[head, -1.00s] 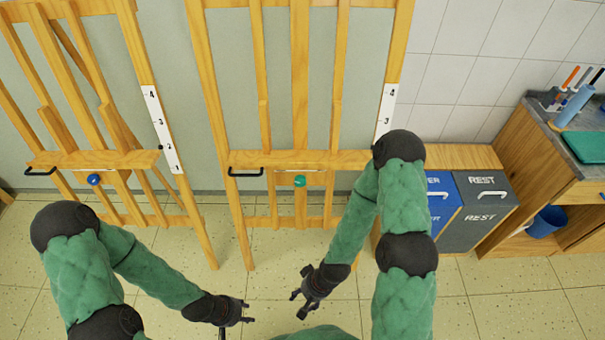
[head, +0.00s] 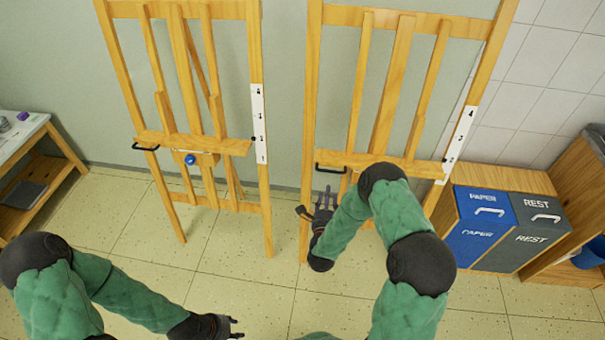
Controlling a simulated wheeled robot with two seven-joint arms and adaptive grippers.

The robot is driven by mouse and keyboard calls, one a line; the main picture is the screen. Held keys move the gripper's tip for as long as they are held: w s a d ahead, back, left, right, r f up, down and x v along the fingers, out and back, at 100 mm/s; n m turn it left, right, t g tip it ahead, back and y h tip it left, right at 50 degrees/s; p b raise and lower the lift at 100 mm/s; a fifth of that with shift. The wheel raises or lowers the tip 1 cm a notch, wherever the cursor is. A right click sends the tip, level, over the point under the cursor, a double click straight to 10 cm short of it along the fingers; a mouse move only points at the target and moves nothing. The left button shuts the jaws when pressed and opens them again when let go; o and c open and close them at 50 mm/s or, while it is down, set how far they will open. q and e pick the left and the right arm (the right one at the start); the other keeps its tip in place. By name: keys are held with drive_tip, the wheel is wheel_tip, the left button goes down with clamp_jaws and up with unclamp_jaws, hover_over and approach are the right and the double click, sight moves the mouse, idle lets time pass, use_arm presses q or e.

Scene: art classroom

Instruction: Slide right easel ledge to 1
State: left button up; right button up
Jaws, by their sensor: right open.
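The right easel (head: 313,110) is a wooden frame. Its ledge (head: 350,160) runs across it, with a black handle (head: 331,169) at the left end. A white number strip (head: 459,140) is on the right upright, and the ledge's right end meets its lower part. My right gripper (head: 316,203) is open and empty, just below the black handle and apart from it. My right arm covers the area under the ledge's middle; no knob shows there. My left gripper (head: 236,328) is low in the picture, away from the easels; its finger gap is unclear.
The left easel (head: 109,55) has a similar ledge and a blue knob (head: 190,159). A blue paper bin (head: 482,230) and a grey rest bin (head: 535,235) stand right of the right easel. A side table (head: 25,130) is far left. The floor between is clear.

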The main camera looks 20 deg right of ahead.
sight(330, 172)
drive_tip(key=shift+m, duration=0.3)
drive_tip(key=x, duration=0.3)
drive_tip(key=b+x, duration=0.1)
drive_tip(key=x, duration=0.3)
drive_tip(key=r+b+x, duration=0.1)
drive_tip(key=x, duration=0.2)
drive_tip(key=shift+w+d, duration=0.3)
drive_tip(key=shift+w, duration=0.05)
drive_tip(key=shift+c, duration=0.3)
clamp_jaws()
